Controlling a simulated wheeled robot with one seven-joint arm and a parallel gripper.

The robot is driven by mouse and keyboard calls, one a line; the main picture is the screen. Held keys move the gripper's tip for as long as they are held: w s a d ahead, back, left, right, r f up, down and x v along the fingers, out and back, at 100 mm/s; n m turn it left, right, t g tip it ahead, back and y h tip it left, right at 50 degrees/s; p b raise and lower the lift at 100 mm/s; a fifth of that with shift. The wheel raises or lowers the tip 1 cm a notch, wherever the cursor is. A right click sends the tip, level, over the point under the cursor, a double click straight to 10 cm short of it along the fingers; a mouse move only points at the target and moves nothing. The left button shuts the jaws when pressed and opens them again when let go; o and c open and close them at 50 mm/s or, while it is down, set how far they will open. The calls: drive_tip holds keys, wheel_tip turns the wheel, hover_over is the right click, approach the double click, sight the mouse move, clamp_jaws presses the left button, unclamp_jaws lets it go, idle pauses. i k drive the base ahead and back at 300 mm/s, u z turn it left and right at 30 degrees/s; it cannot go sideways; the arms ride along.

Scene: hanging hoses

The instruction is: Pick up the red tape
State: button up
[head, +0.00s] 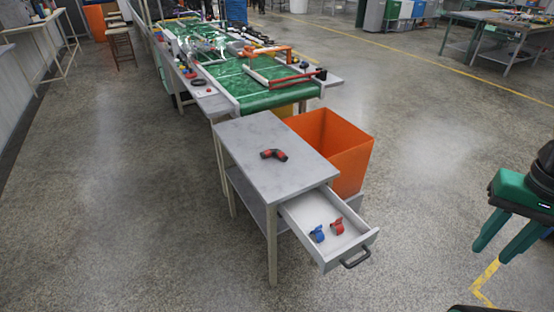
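A small red tape roll (337,227) lies in the open drawer (361,241) of a small grey table. A blue tape roll (317,234) lies just left of it, close beside it in the drawer. My gripper (493,253) is at the right edge of the view, with green fingers pointing down and left. The fingers are spread apart with nothing visible between them. It is well to the right of the drawer and apart from it.
A red and black object (273,154) lies on the small table's top (262,135). An orange bin (343,165) stands right behind the drawer. A long green-topped workbench (262,98) with hoses stands behind. Floor between drawer and gripper is clear.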

sight(338, 224)
drive_tip(key=k, duration=1.2)
drive_tip(key=u, duration=0.4)
drive_tip(key=i, duration=1.55)
drive_tip(key=z, duration=0.6)
